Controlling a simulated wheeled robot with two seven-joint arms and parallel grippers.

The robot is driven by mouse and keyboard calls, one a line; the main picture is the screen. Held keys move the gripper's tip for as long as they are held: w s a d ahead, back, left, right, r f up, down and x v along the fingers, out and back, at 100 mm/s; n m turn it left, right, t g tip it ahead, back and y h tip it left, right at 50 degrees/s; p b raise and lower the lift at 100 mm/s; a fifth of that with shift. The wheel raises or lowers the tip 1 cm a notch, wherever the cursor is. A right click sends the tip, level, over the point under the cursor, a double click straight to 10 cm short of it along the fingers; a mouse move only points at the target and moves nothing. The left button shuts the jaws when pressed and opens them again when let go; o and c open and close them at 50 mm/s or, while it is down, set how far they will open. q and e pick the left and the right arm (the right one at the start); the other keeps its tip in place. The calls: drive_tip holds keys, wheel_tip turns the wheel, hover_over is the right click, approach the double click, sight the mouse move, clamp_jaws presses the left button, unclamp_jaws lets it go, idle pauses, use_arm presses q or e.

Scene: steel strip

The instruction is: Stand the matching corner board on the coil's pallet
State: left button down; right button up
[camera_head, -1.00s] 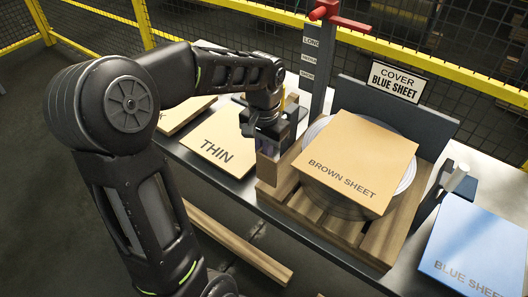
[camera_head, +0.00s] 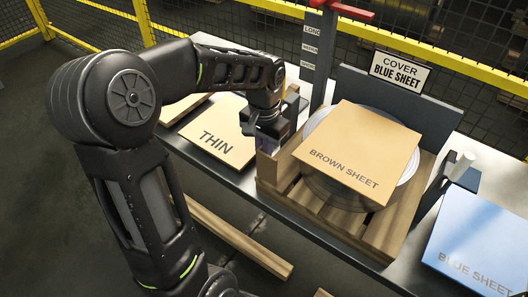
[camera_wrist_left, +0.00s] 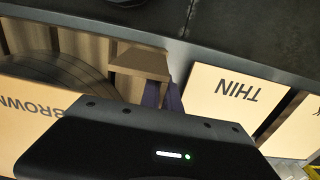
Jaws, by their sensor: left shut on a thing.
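The coil (camera_head: 408,170) lies on a wooden pallet (camera_head: 375,238), with a tan board marked BROWN SHEET (camera_head: 350,150) flat on top. A measuring post (camera_head: 312,55) with length labels stands behind. My right gripper is out of view.
A board marked THIN (camera_head: 218,140) lies left of the pallet. A sign reading COVER BLUE SHEET (camera_head: 400,72) stands behind the coil.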

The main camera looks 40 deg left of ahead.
use_arm(q)
drive_tip(key=shift+f, duration=0.25)
drive_tip(key=c, duration=1.5)
unclamp_jaws()
drive_tip(key=shift+r, duration=0.15)
wheel_tip(320, 180, up, 8)
drive_tip(key=shift+f, duration=0.2)
